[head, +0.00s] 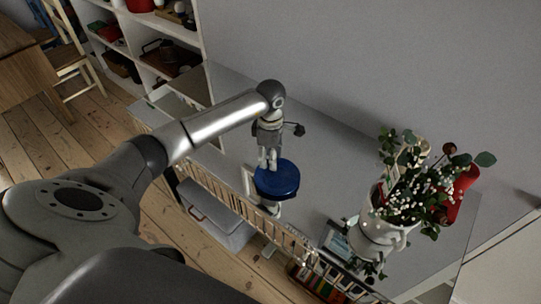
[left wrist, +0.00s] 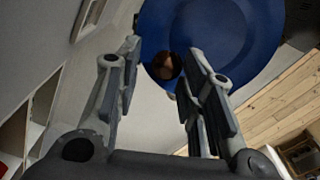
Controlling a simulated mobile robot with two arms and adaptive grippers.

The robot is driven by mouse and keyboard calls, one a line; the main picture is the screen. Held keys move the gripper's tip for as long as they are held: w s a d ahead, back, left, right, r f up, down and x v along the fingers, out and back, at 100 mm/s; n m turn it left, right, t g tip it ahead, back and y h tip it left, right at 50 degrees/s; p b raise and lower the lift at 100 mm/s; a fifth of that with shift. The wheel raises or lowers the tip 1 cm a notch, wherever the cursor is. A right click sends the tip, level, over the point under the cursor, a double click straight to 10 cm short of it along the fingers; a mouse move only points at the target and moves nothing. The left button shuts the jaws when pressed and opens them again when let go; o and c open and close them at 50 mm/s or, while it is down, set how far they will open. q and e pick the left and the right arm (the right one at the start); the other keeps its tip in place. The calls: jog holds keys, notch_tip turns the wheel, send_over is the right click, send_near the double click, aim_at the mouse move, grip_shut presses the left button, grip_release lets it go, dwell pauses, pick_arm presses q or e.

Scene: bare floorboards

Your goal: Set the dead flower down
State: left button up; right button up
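My left gripper (head: 267,164) points down over a round blue dish (head: 277,182) on the grey top. In the left wrist view, the gripper (left wrist: 160,62) has its fingers apart, with the blue dish (left wrist: 225,25) beyond them. A small dark brown round thing (left wrist: 162,66), likely the dead flower's head, shows between the fingertips against the dish. Its right edge meets the right finger in the picture; whether they touch I cannot tell. No stem shows there. My right gripper is not in view.
A white vase (head: 377,238) of leaves, white blossoms and a dark bud stands to the right, near a red object (head: 460,196). Books (head: 316,281) fill a rack below the front edge. Shelves (head: 165,45) stand at the back left. Grey top behind the dish is clear.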

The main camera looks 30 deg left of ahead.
pick_arm(q)
jog(key=shift+r+p, duration=0.5)
jog(key=shift+p, duration=0.05)
notch_tip(320, 180, up, 12)
jog(key=b, duration=0.2)
jog(key=shift+b, duration=0.4)
dwell(1.0)
